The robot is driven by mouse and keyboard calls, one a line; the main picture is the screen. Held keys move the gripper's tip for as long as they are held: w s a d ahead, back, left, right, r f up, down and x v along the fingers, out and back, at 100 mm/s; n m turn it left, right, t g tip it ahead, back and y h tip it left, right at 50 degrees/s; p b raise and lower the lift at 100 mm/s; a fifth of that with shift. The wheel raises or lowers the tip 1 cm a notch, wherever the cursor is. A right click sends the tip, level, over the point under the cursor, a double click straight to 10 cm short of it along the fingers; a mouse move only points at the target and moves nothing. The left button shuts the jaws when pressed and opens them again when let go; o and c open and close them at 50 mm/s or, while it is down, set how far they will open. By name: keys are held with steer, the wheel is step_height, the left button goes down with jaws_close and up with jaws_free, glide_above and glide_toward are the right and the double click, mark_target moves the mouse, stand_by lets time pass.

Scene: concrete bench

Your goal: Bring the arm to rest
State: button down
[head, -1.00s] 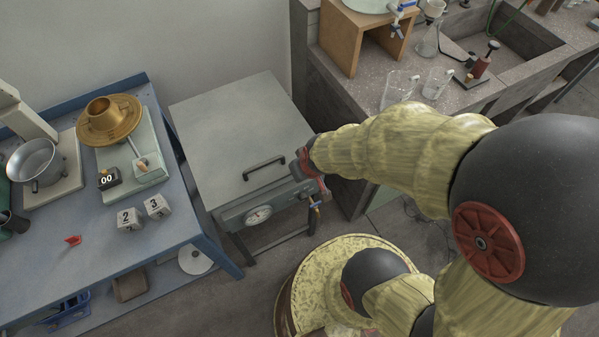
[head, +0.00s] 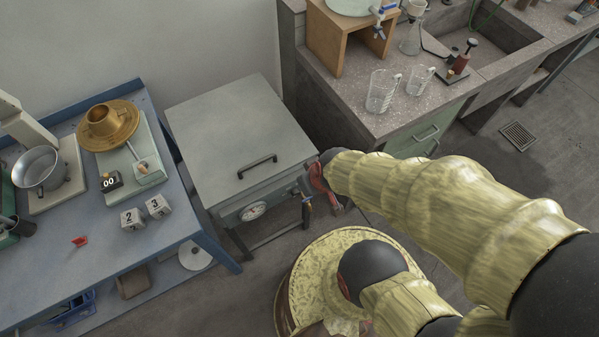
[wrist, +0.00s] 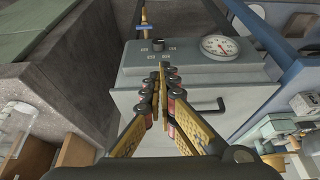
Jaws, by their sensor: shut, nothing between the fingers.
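My gripper (wrist: 163,75) shows in the wrist view with its two fingers together and nothing between them. It points at the front of a grey box-like unit (wrist: 185,70) with a round gauge and a black handle. In the head view my gripper (head: 307,208) hangs in front of the right front corner of this grey unit (head: 235,130), partly hidden by my own wrist. My yellow arm (head: 440,205) reaches in from the right. I cannot tell the exact gap between the fingers and the unit.
A blue table (head: 70,235) at left holds a pan (head: 38,170), a brass dish (head: 107,124) and numbered cubes (head: 133,218). The concrete bench (head: 345,95) at right carries beakers (head: 382,90) and a wooden stand (head: 335,40). Open floor (head: 540,190) lies at right.

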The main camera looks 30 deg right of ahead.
steer(key=shift+s+r, duration=0.1)
steer(key=shift+s, duration=0.35)
steer(key=a+r+t, duration=0.1)
steer(key=a+r, duration=0.2)
steer(key=r, duration=2.1)
steer(key=shift+s, duration=0.45)
